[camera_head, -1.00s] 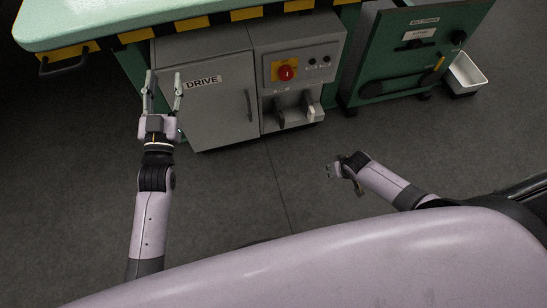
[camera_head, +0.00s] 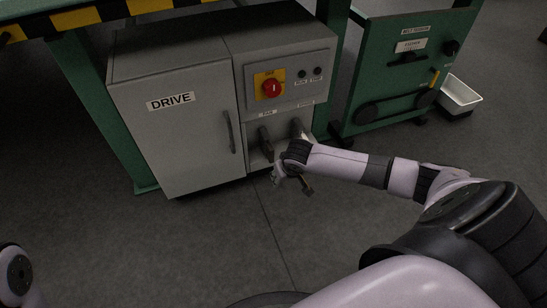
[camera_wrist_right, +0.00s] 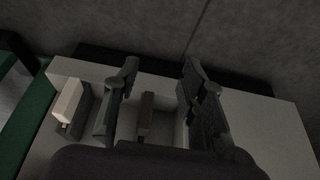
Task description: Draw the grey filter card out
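Two handle-like cards stick out of the bay low on the grey cabinet. The left, dark grey one (camera_head: 265,142) is the likely grey filter card; the other (camera_head: 297,128) is at its right. My right gripper (camera_head: 292,182) is in front of and below the bay. In the right wrist view, the gripper (camera_wrist_right: 160,66) is open, its fingers spread on either side of a dark grey-brown card (camera_wrist_right: 146,112). I cannot tell whether they touch it. A white card (camera_wrist_right: 68,102) stands outside the left finger. My left gripper is out of view.
The grey cabinet (camera_head: 185,125) has a DRIVE door with a vertical handle (camera_head: 229,131) left of the bay. A red knob (camera_head: 271,88) sits above it. A green cabinet (camera_head: 395,85) and a white bin (camera_head: 459,95) stand at right. The floor in front is clear.

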